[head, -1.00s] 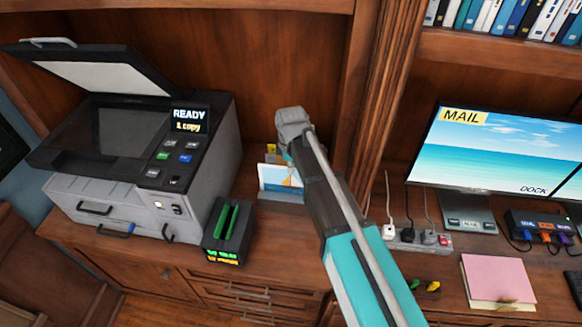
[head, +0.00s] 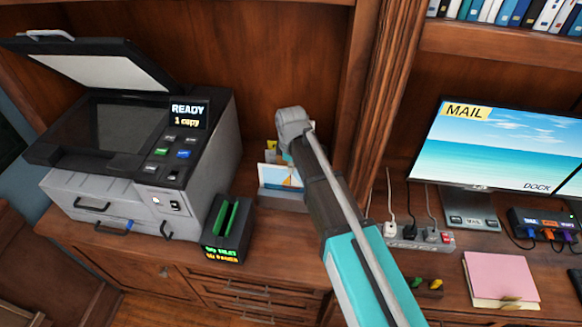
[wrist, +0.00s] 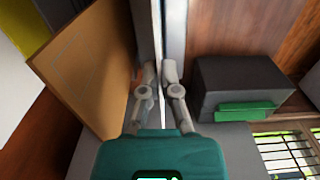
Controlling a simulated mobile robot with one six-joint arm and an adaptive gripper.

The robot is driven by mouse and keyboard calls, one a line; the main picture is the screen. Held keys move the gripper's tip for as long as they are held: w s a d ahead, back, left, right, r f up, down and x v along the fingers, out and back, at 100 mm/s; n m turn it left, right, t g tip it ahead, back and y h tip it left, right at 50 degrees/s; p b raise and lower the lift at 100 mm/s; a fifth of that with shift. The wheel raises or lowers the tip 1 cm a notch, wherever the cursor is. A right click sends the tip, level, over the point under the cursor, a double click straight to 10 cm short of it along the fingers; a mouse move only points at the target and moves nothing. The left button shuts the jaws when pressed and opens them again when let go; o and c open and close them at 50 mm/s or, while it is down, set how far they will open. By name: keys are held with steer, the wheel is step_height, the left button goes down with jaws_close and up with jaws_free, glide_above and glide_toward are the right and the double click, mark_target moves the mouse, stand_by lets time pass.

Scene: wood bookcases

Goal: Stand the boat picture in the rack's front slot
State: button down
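The boat picture (head: 277,178), a pale card with blue and an orange sail shape, stands at the grey rack (head: 284,200) in the head view. My arm covers its right side, and its lower edge is hidden behind the rack's front wall. In the wrist view my gripper (wrist: 157,78) has its two fingers close together on a thin upright pale sheet seen edge-on, which appears to be the boat picture (wrist: 158,25). I cannot see which slot its lower edge is in. A tan board (wrist: 85,70) leans just left of the fingers.
A black box with green plates (head: 228,230) stands left of the rack and shows in the wrist view (wrist: 245,90). A printer (head: 130,150) with raised lid is farther left. A power strip (head: 418,238) and monitor (head: 495,150) are right.

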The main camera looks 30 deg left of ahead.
steer(key=shift+f+b, duration=1.3)
steer(key=shift+f, duration=0.1)
steer(key=c, duration=0.7)
jaws_free()
steer(key=shift+r, duration=0.2)
step_height(320, 180, up, 14)
steer(key=p, duration=1.4)
steer(key=shift+s, duration=0.1)
stand_by(0.7)
